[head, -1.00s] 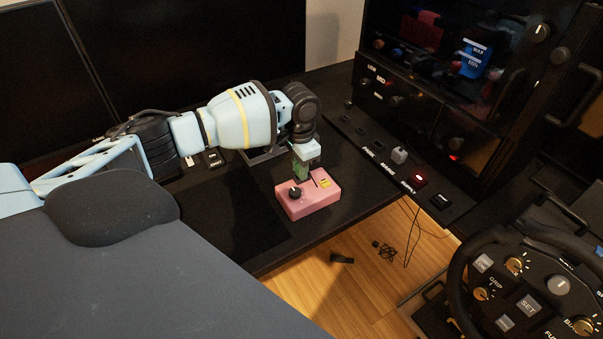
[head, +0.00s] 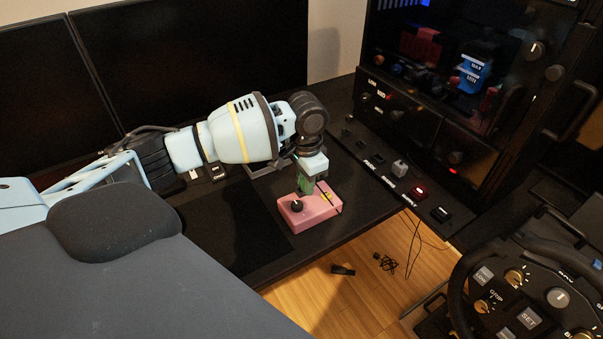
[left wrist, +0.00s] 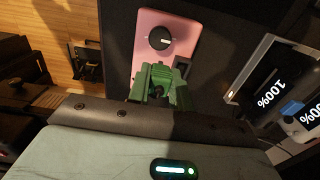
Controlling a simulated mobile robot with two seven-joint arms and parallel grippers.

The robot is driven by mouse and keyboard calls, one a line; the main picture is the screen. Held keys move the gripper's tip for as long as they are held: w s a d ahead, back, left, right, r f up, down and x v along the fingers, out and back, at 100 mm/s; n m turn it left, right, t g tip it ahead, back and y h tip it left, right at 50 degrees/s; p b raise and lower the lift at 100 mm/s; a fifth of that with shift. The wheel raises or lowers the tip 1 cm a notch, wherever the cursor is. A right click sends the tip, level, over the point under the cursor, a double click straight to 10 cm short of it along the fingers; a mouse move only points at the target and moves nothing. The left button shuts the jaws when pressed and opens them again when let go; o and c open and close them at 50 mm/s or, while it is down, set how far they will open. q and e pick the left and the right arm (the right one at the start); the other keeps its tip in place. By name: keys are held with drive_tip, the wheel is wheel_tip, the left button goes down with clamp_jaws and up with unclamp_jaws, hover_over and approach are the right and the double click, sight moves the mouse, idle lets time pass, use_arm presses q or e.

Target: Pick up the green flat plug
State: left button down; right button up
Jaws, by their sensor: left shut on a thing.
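The green flat plug (head: 303,185) is in my left gripper (head: 309,179), whose jaws are shut on it just over the pink box. In the left wrist view the green plug (left wrist: 157,84) shows at the near end of the pink box (left wrist: 166,28). The pink box (head: 297,221) has a black knob and a small yellow patch on top and sits on the dark desk. I cannot tell whether the plug touches the box or is clear of it. My right gripper is not in view.
The dark desk (head: 266,202) ends at a front edge above a wooden floor (head: 310,284). A row of switches with a red-lit button (head: 419,192) runs along the right. A steering wheel (head: 462,287) stands at lower right. Monitors (head: 190,80) stand behind my arm.

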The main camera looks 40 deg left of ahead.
use_arm(q)
drive_tip(key=s+d+r+p, duration=0.1)
drive_tip(key=s+d, duration=0.7)
drive_tip(key=shift+d, duration=0.3)
drive_tip(key=shift+r, duration=0.15)
